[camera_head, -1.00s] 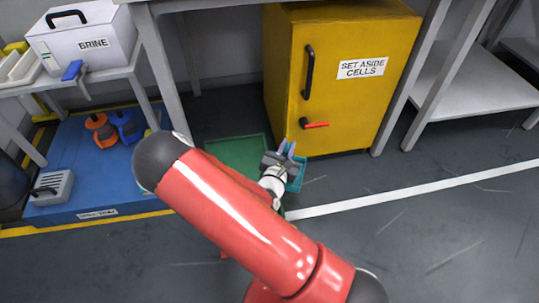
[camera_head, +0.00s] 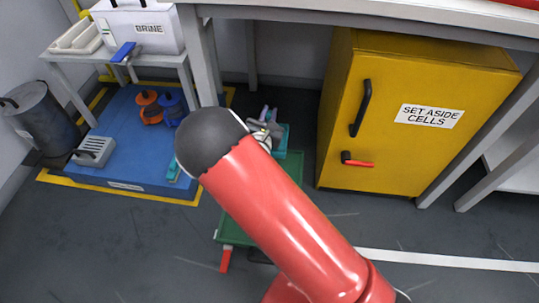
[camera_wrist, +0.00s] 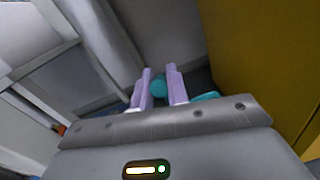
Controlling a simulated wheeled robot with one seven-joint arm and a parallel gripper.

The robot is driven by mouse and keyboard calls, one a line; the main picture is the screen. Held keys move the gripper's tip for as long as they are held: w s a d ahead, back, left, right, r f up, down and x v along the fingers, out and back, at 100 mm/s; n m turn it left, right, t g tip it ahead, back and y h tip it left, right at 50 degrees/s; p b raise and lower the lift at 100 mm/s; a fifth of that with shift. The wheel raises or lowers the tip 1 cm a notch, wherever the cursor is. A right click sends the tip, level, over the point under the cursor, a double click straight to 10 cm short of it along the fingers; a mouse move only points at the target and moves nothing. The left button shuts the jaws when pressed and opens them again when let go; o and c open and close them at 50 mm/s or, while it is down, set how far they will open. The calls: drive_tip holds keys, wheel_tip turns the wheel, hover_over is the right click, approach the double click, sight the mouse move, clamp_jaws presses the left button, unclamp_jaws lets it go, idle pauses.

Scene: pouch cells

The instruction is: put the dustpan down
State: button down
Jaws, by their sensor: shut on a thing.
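The teal dustpan (camera_head: 283,143) shows only in part beside my gripper, with my red arm covering some of the view. My gripper (camera_head: 267,113) is in the shade under the bench, left of the yellow cabinet. In the wrist view, its two lavender fingers (camera_wrist: 159,88) are shut on a rounded teal part (camera_wrist: 158,86), seemingly the dustpan's handle. More of the teal dustpan (camera_wrist: 207,97) shows right of the fingers. I cannot tell whether the dustpan touches the floor.
A green mat or tray (camera_head: 232,232) lies on the floor, partly behind my arm. The yellow cabinet (camera_head: 400,130) stands to the right, and a bench leg (camera_head: 207,65) to the left. A blue platform (camera_head: 130,165) holds orange and blue items.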

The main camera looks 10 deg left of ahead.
wheel_tip(320, 180, down, 17)
drive_tip(key=b, duration=0.2)
drive_tip(key=shift+b, duration=0.4)
drive_tip(key=shift+f, duration=0.1)
drive_tip(key=c, duration=1.8)
unclamp_jaws()
drive_tip(key=shift+f, duration=0.1)
drive_tip(key=o, duration=0.4)
drive_tip(key=shift+o, duration=0.2)
drive_tip(key=shift+s+r, duration=0.1)
drive_tip(key=shift+r, duration=0.1)
drive_tip(key=s+p, duration=0.1)
drive_tip(key=s, duration=1.1)
